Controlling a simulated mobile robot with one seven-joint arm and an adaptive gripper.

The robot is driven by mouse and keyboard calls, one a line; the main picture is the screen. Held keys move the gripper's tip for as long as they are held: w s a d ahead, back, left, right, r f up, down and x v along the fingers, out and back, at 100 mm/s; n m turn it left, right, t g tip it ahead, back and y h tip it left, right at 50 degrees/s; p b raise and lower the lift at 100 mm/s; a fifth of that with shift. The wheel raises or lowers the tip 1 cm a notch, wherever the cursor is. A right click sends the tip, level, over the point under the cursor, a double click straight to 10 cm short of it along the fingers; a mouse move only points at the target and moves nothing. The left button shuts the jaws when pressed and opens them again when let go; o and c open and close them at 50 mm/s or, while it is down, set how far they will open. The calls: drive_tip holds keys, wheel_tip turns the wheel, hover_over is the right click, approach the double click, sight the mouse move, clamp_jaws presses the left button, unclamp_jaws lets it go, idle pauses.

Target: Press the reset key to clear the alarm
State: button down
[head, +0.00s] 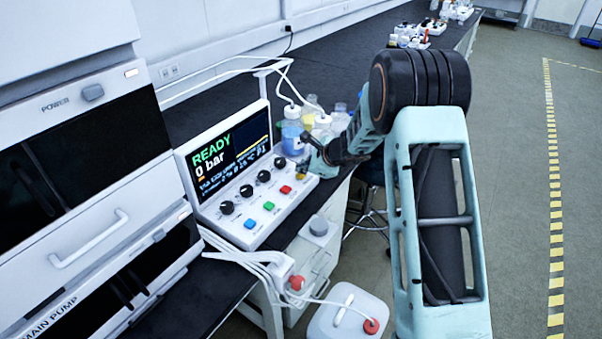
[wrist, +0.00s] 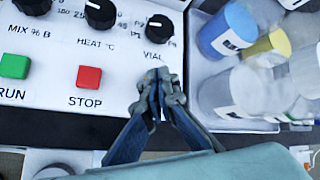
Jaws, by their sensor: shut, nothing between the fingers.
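The white control panel (head: 240,228) carries a blue key (head: 250,223), a green key (head: 269,206) and a red key (head: 286,189) along its front. In the wrist view the green key (wrist: 14,66) is labelled RUN and the red key (wrist: 88,78) STOP. The blue key is outside that view, and its label is too small to read in the head view. The screen (head: 226,153) reads READY, 0 bar. My gripper (head: 304,170) is shut and empty at the panel's right end. In the wrist view its fingertips (wrist: 159,76) are just below the VIAL knob (wrist: 158,29), right of STOP.
Several knobs (head: 246,191) stand above the keys. Bottles, including a blue-filled one (head: 292,135), stand close behind and right of my gripper. White tubes (head: 240,258) run below the panel. A white canister (head: 345,315) with a red cap stands lower down.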

sight(302, 175)
drive_tip(key=shift+r, duration=0.5)
wheel_tip(302, 175, up, 5)
drive_tip(key=p, duration=0.4)
idle(0.7)
